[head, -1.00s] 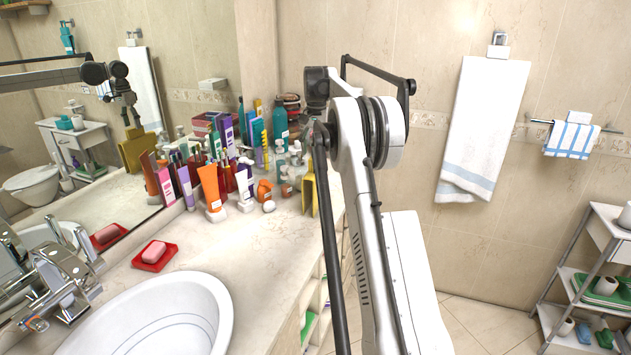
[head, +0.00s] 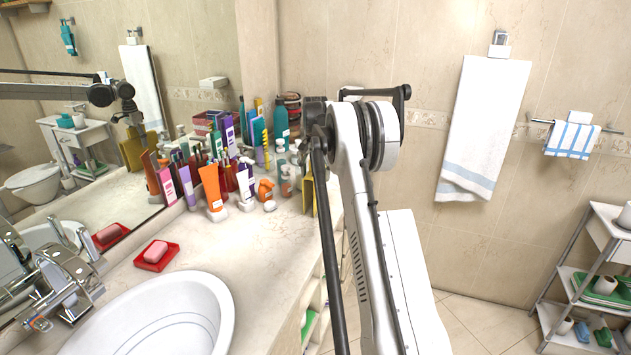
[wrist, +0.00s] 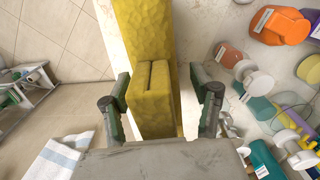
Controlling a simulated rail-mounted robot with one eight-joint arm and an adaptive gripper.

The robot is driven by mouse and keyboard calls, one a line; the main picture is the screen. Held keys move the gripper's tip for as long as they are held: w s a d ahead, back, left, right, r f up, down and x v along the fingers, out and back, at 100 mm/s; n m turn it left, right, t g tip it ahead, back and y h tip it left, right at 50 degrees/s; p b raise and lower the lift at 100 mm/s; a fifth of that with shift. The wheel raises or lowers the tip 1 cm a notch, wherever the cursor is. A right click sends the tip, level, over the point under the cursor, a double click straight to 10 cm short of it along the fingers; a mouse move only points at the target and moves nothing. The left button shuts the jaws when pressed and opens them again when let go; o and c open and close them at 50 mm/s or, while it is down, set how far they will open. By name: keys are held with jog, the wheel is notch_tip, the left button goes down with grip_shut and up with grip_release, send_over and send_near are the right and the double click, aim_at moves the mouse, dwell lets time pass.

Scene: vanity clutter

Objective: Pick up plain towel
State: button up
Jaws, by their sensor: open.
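A plain yellow, rough-textured, towel-like piece (wrist: 144,35) runs down the middle of the wrist view, with a slotted yellow block (wrist: 155,88) on it. In the head view the yellow piece (head: 308,194) shows partly behind my arm at the counter's right end. My gripper (wrist: 159,98) is open, its fingers apart on either side of the yellow block, with no clear grip on it. In the head view my arm hides the gripper. A white towel (head: 485,115) with a pale blue band hangs on the wall at right.
Bottles and tubes crowd the counter beside the yellow piece, including an orange tube (head: 211,187) and an orange bottle (wrist: 285,27). A blue-striped towel (head: 571,138) hangs on a rail. A shelf cart (head: 600,235) stands at right. Floor between is clear.

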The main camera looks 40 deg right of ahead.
jog(key=c, duration=1.3)
